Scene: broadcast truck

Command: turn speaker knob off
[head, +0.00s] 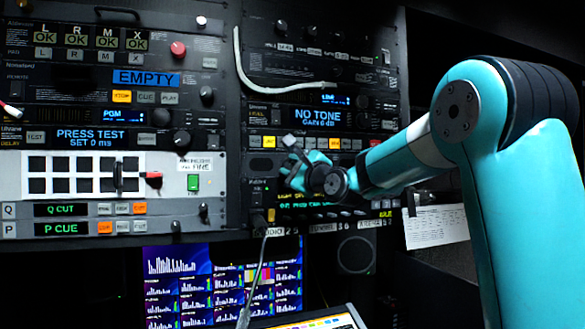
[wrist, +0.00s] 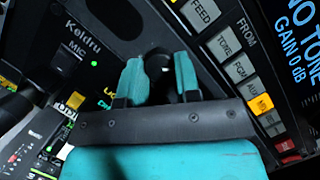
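My gripper (head: 300,166) is at the lower part of the right-hand rack in the head view, its teal fingers pointing at a panel there. In the wrist view my gripper (wrist: 159,78) has its two fingers apart, one on each side of a dark round knob (wrist: 158,64). The knob nearly fills the gap; I cannot tell whether the fingers press on it. My fingers and wrist hide this knob in the head view, and no label on it can be read. Part of the panel's lit yellow and green text shows beside the fingers.
The NO TONE display (head: 318,117) and a row of lit buttons (wrist: 263,104) are close to my gripper. A pale cable (head: 240,60) hangs on the rack above. A grey cable (head: 257,275) runs below. A speaker grille (head: 356,255) and a monitor (head: 180,285) are lower down.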

